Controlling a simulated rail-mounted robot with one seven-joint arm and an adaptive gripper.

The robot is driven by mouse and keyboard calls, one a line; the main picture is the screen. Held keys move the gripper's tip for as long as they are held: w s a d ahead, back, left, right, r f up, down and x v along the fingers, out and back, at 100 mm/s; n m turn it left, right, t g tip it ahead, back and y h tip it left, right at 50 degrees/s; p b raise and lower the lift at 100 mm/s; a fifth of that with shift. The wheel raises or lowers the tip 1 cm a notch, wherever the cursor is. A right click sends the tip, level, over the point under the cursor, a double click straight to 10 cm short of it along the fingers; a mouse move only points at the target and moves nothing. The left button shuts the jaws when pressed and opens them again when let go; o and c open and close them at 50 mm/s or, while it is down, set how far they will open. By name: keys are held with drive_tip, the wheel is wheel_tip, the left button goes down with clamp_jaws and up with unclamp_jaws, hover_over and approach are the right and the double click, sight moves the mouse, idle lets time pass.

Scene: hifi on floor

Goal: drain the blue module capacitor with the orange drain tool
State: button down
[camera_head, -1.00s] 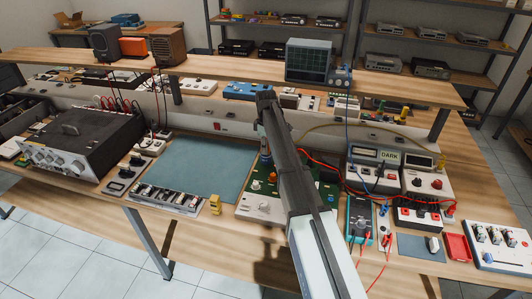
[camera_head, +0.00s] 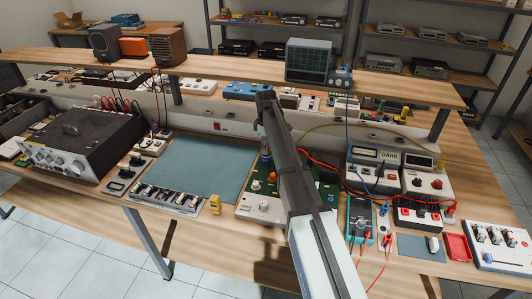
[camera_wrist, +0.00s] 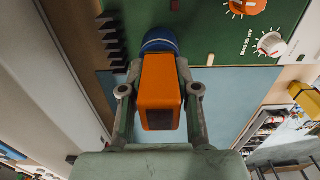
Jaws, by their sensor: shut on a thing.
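The orange drain tool (camera_wrist: 160,85) is in the wrist view, upright in the picture between the two fingers of my gripper (camera_wrist: 159,70). My gripper is shut on it. The blue capacitor (camera_wrist: 160,39) shows as a rounded blue top just beyond the tool's far end, over the green board (camera_wrist: 215,20). The tool's end overlaps the capacitor in the picture; I cannot tell whether they touch. In the head view the green board (camera_head: 258,212) lies on the bench, and my arm hides the gripper and the tool.
A blue-grey mat (camera_head: 205,168) lies clear left of the board. A yellow block (camera_head: 215,204) stands by the board's left edge. Right of it are a teal multimeter (camera_head: 360,218), a meter marked DARK (camera_head: 377,168) and red leads. A raised shelf (camera_head: 225,68) runs behind.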

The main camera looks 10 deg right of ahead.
drive_tip(key=shift+r+p, duration=2)
drive_tip(key=shift+r, duration=2)
drive_tip(key=shift+f+b, duration=0.15)
drive_tip(key=shift+b, duration=0.15)
